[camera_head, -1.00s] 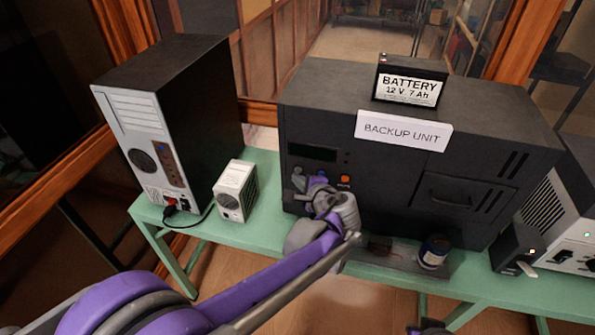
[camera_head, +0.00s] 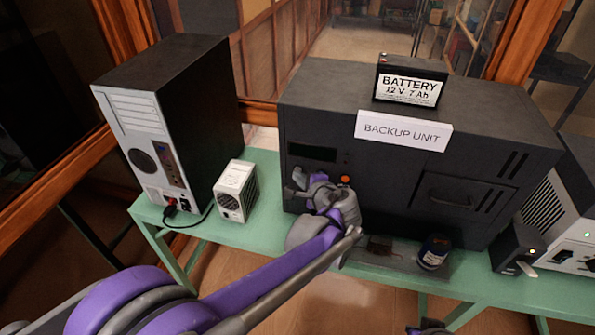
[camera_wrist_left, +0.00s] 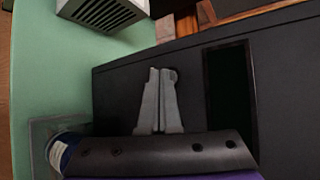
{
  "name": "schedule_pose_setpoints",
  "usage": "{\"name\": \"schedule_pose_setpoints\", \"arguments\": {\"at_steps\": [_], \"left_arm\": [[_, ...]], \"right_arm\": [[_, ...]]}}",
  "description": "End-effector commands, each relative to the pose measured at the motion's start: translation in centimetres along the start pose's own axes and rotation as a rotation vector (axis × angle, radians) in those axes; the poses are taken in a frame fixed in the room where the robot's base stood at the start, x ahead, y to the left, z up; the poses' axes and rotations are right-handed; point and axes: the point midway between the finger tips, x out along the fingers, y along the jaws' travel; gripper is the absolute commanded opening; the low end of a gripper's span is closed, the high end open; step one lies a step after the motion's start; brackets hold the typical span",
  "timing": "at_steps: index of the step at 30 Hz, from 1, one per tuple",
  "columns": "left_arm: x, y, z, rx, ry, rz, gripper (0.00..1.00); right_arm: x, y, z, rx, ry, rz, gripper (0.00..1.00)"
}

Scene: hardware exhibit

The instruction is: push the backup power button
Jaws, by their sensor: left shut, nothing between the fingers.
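The backup unit (camera_head: 400,160) is a large dark box with a white "BACKUP UNIT" label, standing on the green table. On its front, an orange-red button (camera_head: 345,180) shows just right of my left gripper. My left gripper (camera_head: 299,178) is shut and empty at the left part of this front, below the dark display (camera_head: 313,152). In the left wrist view the closed grey fingers (camera_wrist_left: 161,76) point at the dark panel beside the display (camera_wrist_left: 230,95). I cannot tell whether the tips touch the panel. Part of the front is hidden behind the gripper.
A battery (camera_head: 409,82) stands on top of the unit. A computer tower (camera_head: 170,120) and a small white box (camera_head: 236,190) stand at the left. A dark jar (camera_head: 433,252) sits in front on the table (camera_head: 265,232). A black adapter (camera_head: 514,250) is at the right.

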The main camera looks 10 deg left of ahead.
Motion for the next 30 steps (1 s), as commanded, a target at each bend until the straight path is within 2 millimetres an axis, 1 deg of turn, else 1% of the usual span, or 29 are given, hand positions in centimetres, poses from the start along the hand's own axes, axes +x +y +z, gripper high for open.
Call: {"name": "schedule_pose_setpoints", "arguments": {"at_steps": [8,16,25,30], "left_arm": [[0.1,-0.1,-0.1,0.000,0.000,0.000,0.00],[-0.6,0.5,0.4,0.000,0.001,0.000,0.00],[-0.8,0.5,0.5,0.000,0.000,0.000,0.00],[-1.8,1.2,1.2,0.000,0.001,0.000,0.00]], "right_arm": [[0.0,0.0,0.0,0.000,0.000,0.000,0.00],[0.1,0.0,0.1,0.000,-0.001,0.000,0.00],[0.1,0.0,0.1,0.000,-0.001,0.000,0.00],[0.1,0.0,0.1,0.000,-0.001,0.000,0.00]]}}
